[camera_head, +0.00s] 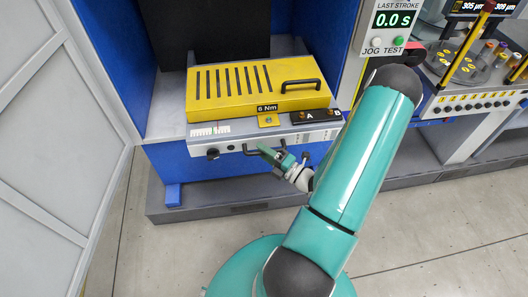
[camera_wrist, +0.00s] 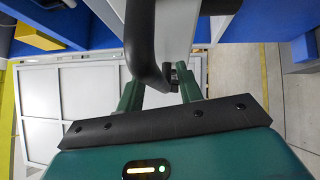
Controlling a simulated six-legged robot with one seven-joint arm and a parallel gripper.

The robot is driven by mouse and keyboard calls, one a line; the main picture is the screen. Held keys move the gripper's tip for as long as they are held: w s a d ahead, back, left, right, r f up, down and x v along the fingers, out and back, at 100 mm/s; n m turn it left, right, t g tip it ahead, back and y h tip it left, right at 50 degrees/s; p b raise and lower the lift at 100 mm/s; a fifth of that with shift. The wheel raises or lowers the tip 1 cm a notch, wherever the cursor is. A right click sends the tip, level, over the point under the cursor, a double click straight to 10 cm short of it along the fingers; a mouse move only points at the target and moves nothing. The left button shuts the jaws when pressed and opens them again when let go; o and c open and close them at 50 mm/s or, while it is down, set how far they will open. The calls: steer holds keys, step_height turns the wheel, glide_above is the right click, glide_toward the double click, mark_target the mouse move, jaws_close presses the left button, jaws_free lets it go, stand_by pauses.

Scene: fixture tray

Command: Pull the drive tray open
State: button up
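The drive tray (camera_head: 228,140) is a grey drawer with a pale front panel, set in the blue cabinet below a yellow slotted cover. It looks shut. A dark bar handle (camera_head: 250,152) runs along its front. My gripper (camera_head: 268,153) is at this handle, hiding part of it. In the wrist view, the black handle (camera_wrist: 144,45) comes down from the top and reaches between the two green fingers of my gripper (camera_wrist: 162,92). The fingers stand apart and a gap shows beside the right finger. Whether the left finger touches the handle is unclear.
The yellow cover (camera_head: 250,88) has its own black handle (camera_head: 287,84) on top. A pale panelled wall (camera_head: 55,150) stands at the left. The floor in front is clear.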

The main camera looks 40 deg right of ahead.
steer(key=v, duration=1.3)
steer(key=shift+s, duration=0.35)
steer(key=w+a+r+n+g+y, duration=0.3)
steer(key=a+r+n+g, duration=0.5)
steer(key=n, duration=0.6)
steer(key=w+a+r+n+g+y, duration=0.4)
steer(key=a+r+n+g, duration=0.45)
steer(key=n, duration=0.55)
steer(key=a+r+n+t+h, duration=0.1)
steer(key=a+r+n+h, duration=0.4)
steer(key=n, duration=0.6)
steer(key=s+a+r+n+t+h, duration=0.1)
steer(key=a+r+n+t+h, duration=0.1)
steer(key=a+r+n+h, duration=0.3)
step_height(320, 180, up, 5)
steer(key=n, duration=0.6)
steer(key=shift+s+a+f+h, duration=0.15)
steer(key=shift+s+a+h, duration=0.15)
steer(key=shift+h, duration=0.1)
